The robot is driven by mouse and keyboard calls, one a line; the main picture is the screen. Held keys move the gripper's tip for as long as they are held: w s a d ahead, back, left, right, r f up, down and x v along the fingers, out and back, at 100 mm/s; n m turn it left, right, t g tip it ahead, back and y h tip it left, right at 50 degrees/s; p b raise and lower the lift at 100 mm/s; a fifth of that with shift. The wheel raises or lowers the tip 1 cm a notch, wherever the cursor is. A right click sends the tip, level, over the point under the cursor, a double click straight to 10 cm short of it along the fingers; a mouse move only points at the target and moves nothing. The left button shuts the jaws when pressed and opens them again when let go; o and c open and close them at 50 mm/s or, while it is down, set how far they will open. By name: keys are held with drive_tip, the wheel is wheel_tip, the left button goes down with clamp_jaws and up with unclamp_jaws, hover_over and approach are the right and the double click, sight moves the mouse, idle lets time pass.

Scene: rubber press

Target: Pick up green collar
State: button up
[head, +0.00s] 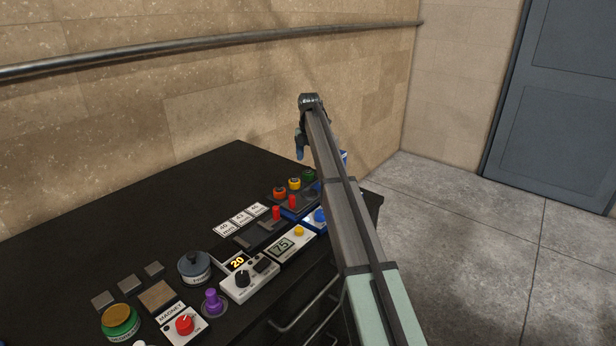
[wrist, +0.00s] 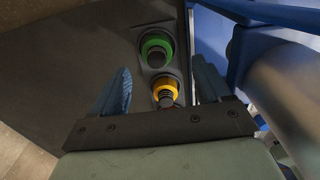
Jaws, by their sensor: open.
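The green collar (wrist: 156,49) is a ring around a dark post, at the top middle of the wrist view. In the head view the green collar (head: 308,175) is at the far end of a row of three coloured collars. My gripper (wrist: 165,92) is open and empty, its blue fingers apart. The yellow collar (wrist: 165,91) lies between the fingers in the wrist view, and the green collar lies beyond it. In the head view my gripper (head: 300,150) hangs above the far end of the table, near the collars.
The yellow collar (head: 294,183) and orange collar (head: 279,193) stand beside the green one. Red pegs (head: 291,201) stand in front. A blue press frame (wrist: 207,50) rises close to the right finger. The black table (head: 150,210) has clear room on its wall side.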

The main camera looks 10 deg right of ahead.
sight(308, 168)
drive_tip(key=shift+w+a+f, duration=0.15)
drive_tip(key=shift+f, duration=2.6)
drive_tip(key=shift+c, duration=0.2)
drive_tip(key=c, duration=1.3)
drive_tip(key=shift+o, duration=0.2)
drive_tip(key=shift+r, duration=0.1)
